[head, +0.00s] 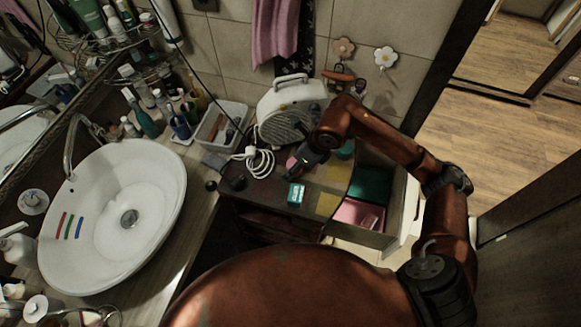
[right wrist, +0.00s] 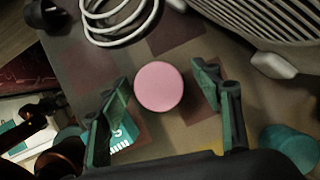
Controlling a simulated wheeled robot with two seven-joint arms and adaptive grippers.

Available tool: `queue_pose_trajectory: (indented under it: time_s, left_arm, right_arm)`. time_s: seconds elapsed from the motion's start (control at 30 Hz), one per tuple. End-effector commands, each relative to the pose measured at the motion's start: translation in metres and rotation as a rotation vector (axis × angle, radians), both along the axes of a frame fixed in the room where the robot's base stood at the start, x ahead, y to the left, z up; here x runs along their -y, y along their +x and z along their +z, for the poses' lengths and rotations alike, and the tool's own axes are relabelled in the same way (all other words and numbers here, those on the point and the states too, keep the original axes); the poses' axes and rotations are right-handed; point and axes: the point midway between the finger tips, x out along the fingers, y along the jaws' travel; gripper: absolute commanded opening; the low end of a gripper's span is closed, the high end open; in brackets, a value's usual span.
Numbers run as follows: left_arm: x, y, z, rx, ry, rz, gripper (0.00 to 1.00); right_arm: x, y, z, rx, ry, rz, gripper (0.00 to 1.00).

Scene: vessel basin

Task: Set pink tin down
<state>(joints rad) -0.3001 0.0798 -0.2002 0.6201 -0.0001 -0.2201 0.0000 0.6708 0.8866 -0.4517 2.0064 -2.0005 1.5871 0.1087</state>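The pink tin (right wrist: 159,86) shows its round flat top in the right wrist view, over the patchwork-patterned cabinet top (right wrist: 190,138). In the head view a small pink part of the tin (head: 291,162) shows beside my right gripper (head: 304,160). In the right wrist view my right gripper (right wrist: 162,80) is open, one finger on each side of the tin. A gap shows between the tin and each finger. The tin appears to stand on the cabinet top. My left gripper is not in view.
A teal-and-white box (head: 296,194) lies near the tin. A white heater (head: 290,108) and coiled white cable (head: 258,161) are behind it. A teal round item (right wrist: 290,146) is at right. An open drawer (head: 357,216) and the washbasin (head: 120,215) flank the cabinet top.

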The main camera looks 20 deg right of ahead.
Motion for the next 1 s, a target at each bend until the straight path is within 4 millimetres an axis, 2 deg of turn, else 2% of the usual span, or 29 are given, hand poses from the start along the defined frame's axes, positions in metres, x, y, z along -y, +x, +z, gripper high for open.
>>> queue_pose_trajectory:
  time_s: [0.07, 0.7, 1.0]
  left_arm:
    - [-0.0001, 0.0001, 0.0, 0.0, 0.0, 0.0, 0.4]
    - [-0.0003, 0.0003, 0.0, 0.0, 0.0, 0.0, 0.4]
    - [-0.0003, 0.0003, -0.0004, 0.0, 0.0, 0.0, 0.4]
  right_arm:
    - [0.0, 0.0, 0.0001, 0.0, 0.0, 0.0, 0.54]
    - [0.0002, 0.0, 0.0004, 0.0, 0.0, 0.0, 0.1]
    - [0.0001, 0.0003, 0.0051, 0.002, 0.0, 0.001, 0.1]
